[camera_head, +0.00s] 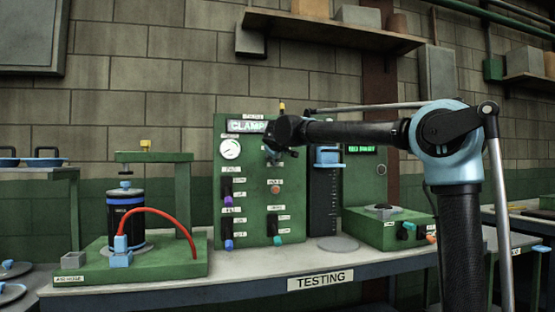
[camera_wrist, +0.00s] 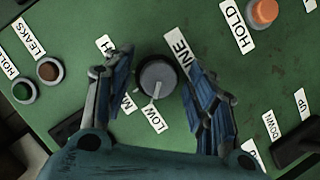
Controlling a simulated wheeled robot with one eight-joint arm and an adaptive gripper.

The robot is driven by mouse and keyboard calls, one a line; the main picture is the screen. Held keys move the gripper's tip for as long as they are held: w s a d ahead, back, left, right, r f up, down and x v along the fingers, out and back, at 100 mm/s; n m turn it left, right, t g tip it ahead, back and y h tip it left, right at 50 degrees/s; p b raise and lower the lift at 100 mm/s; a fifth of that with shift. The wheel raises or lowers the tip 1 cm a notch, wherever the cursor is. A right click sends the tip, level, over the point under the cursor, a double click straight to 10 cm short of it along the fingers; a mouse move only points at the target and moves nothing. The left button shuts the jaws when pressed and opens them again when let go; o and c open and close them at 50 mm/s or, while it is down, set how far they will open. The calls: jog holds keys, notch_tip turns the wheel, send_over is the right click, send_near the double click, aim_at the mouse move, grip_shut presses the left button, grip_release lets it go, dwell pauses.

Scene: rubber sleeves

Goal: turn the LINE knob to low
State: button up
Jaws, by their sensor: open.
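The LINE knob (camera_wrist: 158,78), round and dark grey, is on a green panel in the wrist view. A pale mark on its lower side faces toward the LOW label (camera_wrist: 155,117). The LINE label (camera_wrist: 182,52) is partly covered by a finger; labels beginning M and H show at the left. My gripper (camera_wrist: 159,62) is open, with one blue-grey finger on each side of the knob and visible gaps between. In the head view my gripper (camera_head: 279,141) is in front of the upright green panel (camera_head: 258,205) and hides the knob.
An orange button (camera_wrist: 265,12) beside a HOLD label is at the upper right of the wrist view. Green (camera_wrist: 23,92) and brown (camera_wrist: 48,69) buttons are at the left. In the head view, a green fixture (camera_head: 175,262) with a red hose stands left on the bench.

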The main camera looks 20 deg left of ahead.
jog(key=shift+s, duration=0.1)
jog(key=v, duration=1.1)
jog(key=shift+s+d, duration=0.2)
jog(key=shift+s, duration=0.15)
